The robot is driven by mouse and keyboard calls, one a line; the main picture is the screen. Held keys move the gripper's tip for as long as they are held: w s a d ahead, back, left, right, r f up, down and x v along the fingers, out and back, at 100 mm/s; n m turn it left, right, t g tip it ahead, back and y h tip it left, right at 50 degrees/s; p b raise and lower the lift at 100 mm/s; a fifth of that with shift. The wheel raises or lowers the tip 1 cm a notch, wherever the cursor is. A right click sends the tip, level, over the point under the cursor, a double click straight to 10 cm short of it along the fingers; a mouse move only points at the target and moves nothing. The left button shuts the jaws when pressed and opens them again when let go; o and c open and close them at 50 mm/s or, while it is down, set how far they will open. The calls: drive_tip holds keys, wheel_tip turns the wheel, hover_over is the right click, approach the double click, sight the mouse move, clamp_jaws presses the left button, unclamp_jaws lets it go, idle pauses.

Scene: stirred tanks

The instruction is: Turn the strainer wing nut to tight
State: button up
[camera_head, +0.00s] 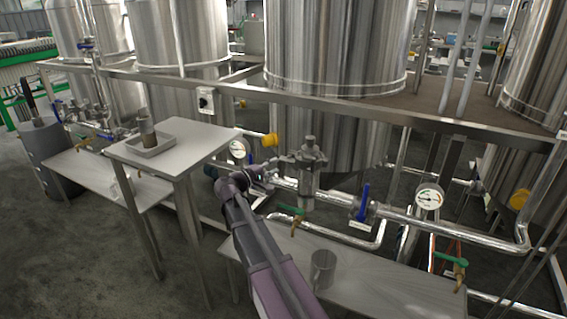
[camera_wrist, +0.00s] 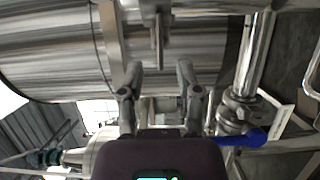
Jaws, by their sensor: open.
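The strainer (camera_head: 308,180) is a metal body on the pipe near the middle of the head view, with its wing nut (camera_head: 309,142) on top. My gripper (camera_head: 298,158) reaches it from the left, with its fingers close to the strainer's upper part. In the wrist view, my gripper (camera_wrist: 160,70) has its two fingers apart with nothing between the tips. A narrow metal piece (camera_wrist: 158,38) lies just beyond the gap; it looks like part of the strainer top. I cannot tell whether a finger touches it, nor the exact angle of the wings.
A blue-handled valve (camera_head: 364,202) and a pressure gauge (camera_head: 428,198) sit on the pipe to the right.

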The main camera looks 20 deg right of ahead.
sight(284, 161)
drive_tip(key=shift+x, duration=2.45)
clamp_jaws()
drive_tip(key=shift+a, duration=0.15)
